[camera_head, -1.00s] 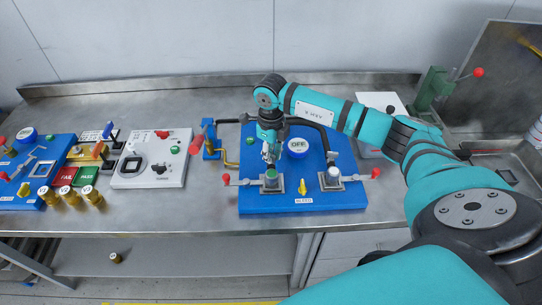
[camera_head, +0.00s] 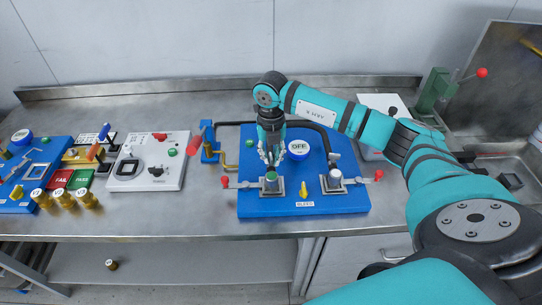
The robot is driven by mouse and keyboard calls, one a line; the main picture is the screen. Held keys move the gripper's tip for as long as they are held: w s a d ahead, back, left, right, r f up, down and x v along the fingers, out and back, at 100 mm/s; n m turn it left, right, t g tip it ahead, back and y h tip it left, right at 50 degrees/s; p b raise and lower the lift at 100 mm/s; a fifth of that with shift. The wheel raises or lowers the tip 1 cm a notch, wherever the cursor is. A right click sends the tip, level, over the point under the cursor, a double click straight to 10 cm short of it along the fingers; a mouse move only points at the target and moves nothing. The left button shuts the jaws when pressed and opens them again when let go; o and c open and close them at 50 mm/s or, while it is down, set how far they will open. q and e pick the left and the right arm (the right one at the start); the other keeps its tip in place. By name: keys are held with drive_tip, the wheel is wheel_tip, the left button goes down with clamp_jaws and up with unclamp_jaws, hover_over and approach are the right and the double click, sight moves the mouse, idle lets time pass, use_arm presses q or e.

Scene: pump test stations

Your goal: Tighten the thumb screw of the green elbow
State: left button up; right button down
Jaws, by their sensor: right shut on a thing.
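The green-topped fitting (camera_head: 271,178), which I take to be the green elbow, sits in a grey clamp on the blue station board (camera_head: 325,207). My right gripper (camera_head: 271,160) points down just behind and above it. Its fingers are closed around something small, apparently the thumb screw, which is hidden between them. Whether the screw is tight cannot be seen. A second fitting with a pale top (camera_head: 335,178) sits in a similar clamp to the right. My left gripper is not in view.
A red-tipped lever (camera_head: 225,182) sticks out left of the green fitting, another (camera_head: 378,175) at the right. A round OFF button (camera_head: 299,148), a black pipe (camera_head: 320,127) and a yellow BLEED knob (camera_head: 304,190) are close by. A white panel (camera_head: 150,178) stands left.

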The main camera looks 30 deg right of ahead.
sight(271, 156)
drive_tip(key=shift+m, duration=0.6)
drive_tip(key=shift+r, duration=0.1)
drive_tip(key=c, duration=1.4)
unclamp_jaws()
wheel_tip(271, 156, up, 12)
